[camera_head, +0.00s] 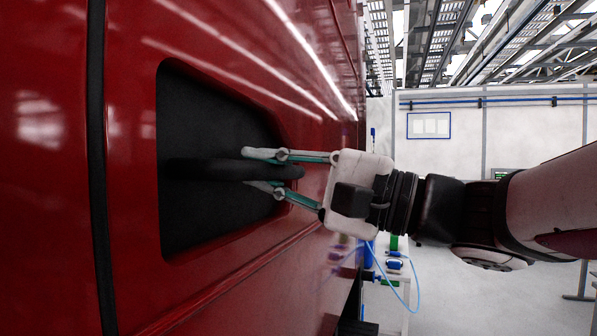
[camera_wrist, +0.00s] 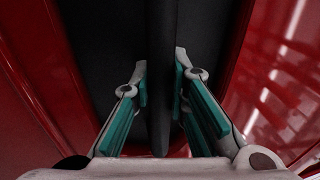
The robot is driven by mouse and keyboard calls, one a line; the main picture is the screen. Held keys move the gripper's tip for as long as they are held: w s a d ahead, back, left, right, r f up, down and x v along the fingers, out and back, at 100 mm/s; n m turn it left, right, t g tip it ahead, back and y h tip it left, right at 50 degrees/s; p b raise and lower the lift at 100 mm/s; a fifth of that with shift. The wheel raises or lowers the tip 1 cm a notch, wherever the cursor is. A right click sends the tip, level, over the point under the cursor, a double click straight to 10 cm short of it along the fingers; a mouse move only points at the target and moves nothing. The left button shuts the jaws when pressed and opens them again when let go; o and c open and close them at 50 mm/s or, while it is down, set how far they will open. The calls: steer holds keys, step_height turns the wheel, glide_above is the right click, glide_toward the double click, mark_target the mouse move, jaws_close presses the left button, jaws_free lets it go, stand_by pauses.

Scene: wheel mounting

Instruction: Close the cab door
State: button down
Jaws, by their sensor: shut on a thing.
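The red cab door (camera_head: 230,50) fills the left of the head view, with a black recess (camera_head: 205,120) in it. A black handle bar (camera_head: 225,170) runs across the recess and reaches out toward my gripper (camera_head: 268,170). One finger is above the bar and one below it, shut on it. In the wrist view the handle (camera_wrist: 162,70) runs down the middle between the two teal-padded fingers of my gripper (camera_wrist: 161,85). The door's red surface (camera_wrist: 285,60) shows on both sides of the dark recess. The contact faces are partly hidden.
A dark vertical seam (camera_head: 97,170) runs down the red panel at the left. A bench with blue and green items (camera_head: 395,262) and a looping blue hose stands behind my gripper. A pale wall (camera_head: 540,130) and open grey floor lie to the right.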

steer(key=c, duration=1.9)
jaws_free()
steer(key=shift+s+a, duration=0.1)
steer(key=shift+a, duration=0.2)
steer(key=o, duration=0.4)
steer(key=shift+a+f, duration=0.1)
steer(key=shift+a, duration=0.1)
steer(key=shift+c, duration=0.2)
steer(key=shift+d, duration=0.1)
steer(key=shift+d, duration=0.45)
steer(key=v, duration=1.1)
steer(key=shift+s, duration=0.1)
